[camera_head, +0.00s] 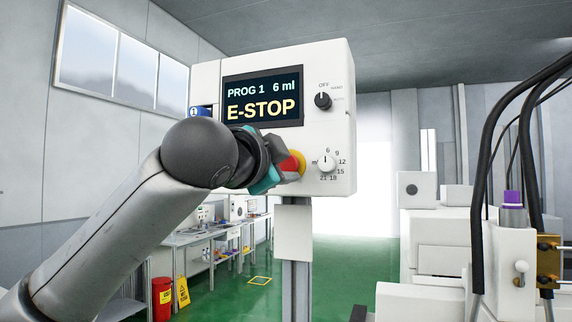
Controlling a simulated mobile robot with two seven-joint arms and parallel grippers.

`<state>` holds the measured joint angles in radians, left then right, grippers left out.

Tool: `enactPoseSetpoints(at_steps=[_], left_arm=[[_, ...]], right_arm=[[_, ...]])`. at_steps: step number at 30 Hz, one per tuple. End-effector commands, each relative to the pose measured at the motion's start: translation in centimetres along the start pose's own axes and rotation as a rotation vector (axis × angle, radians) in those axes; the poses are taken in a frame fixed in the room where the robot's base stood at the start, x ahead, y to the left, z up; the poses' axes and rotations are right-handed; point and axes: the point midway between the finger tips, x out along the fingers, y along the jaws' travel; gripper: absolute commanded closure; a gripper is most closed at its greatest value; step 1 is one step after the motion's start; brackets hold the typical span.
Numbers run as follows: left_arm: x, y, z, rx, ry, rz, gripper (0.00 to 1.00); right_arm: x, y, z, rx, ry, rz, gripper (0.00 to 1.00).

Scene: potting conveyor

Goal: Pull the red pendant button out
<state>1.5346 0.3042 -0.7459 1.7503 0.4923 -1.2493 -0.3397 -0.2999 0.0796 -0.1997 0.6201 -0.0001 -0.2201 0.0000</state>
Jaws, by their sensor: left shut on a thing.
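The pendant (342,98) is a white box on a grey post, with a screen (263,98) that reads "PROG 1 6 ml" and "E-STOP". The red button (291,163) sits low on its front face with a yellow ring at its right side. My left gripper (285,165) is at the button, shut on it. The gripper and wrist hide the button's left part and the panel's lower left. Whether the button is in or out I cannot tell. My right gripper is not in view.
A black selector knob (323,100) and a white dial (326,163) sit on the pendant right of the button. White machinery (450,250) with black hoses (482,150) stands at the right. A bench (200,235), a red bin (162,298) and a yellow sign (183,291) are beyond, on the left.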

Motion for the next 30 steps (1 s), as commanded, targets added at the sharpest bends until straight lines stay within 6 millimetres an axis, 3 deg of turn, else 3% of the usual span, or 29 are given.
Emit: enactPoseSetpoints(at_steps=[21, 22, 28, 30], left_arm=[[-0.88, -0.01, 0.01, 0.000, 0.000, 0.000, 1.00], [-0.88, -0.02, 0.01, 0.000, 0.000, 0.000, 0.51], [-0.88, -0.02, -0.01, -0.001, 0.000, 0.000, 0.28], [-0.88, -0.02, -0.01, 0.000, 0.000, 0.000, 0.28]], right_arm=[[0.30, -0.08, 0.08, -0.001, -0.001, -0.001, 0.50], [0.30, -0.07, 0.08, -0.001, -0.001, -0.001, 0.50], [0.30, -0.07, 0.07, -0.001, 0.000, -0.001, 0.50], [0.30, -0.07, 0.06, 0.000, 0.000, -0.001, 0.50]])
